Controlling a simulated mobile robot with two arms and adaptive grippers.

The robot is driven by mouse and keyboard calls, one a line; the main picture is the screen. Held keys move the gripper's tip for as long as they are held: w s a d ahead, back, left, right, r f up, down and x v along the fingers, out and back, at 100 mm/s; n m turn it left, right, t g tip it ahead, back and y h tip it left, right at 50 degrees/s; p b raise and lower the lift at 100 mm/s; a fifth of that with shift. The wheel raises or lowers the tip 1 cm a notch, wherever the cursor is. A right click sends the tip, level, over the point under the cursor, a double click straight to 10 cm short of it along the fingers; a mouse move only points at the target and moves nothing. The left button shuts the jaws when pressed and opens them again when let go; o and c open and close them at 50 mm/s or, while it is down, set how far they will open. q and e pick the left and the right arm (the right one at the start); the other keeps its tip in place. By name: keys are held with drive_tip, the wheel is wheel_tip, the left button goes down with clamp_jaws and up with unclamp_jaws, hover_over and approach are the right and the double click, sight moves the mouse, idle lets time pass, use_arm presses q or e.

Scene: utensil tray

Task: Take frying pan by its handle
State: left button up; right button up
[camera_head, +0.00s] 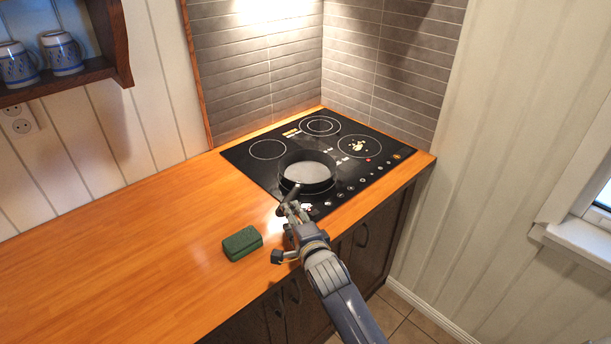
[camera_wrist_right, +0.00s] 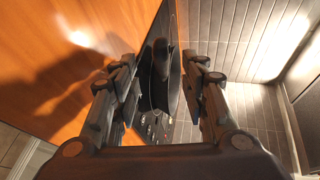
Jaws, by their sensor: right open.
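The black frying pan (camera_head: 307,174) with a grey inside sits on the near part of the black cooktop (camera_head: 245,160). Its dark handle (camera_head: 290,195) points toward the counter's front edge. My right gripper (camera_head: 290,208) is at the handle's end, with its fingers open. In the right wrist view the handle (camera_wrist_right: 160,62) shows between the two spread fingers of the gripper (camera_wrist_right: 165,80), with a gap visible on both sides. Part of the pan (camera_wrist_right: 174,85) shows behind it. My left gripper is not in view.
A green box-like object (camera_head: 242,243) lies on the wooden counter (camera_head: 130,250), left of my right gripper. Tiled walls (camera_head: 260,75) close off the cooktop's back. A shelf with two mugs (camera_head: 62,53) hangs at upper left.

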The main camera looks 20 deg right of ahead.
drive_tip(key=shift+w+d+r, duration=0.1)
drive_tip(key=shift+w+r, duration=0.05)
drive_tip(key=shift+w, duration=0.2)
drive_tip(key=p+x, duration=0.1)
drive_tip(key=x, duration=0.2)
drive_tip(key=shift+w+f, duration=0.25)
drive_tip(key=shift+w, duration=0.4)
clamp_jaws()
drive_tip(key=shift+d+r, duration=0.1)
drive_tip(key=shift+r, duration=0.05)
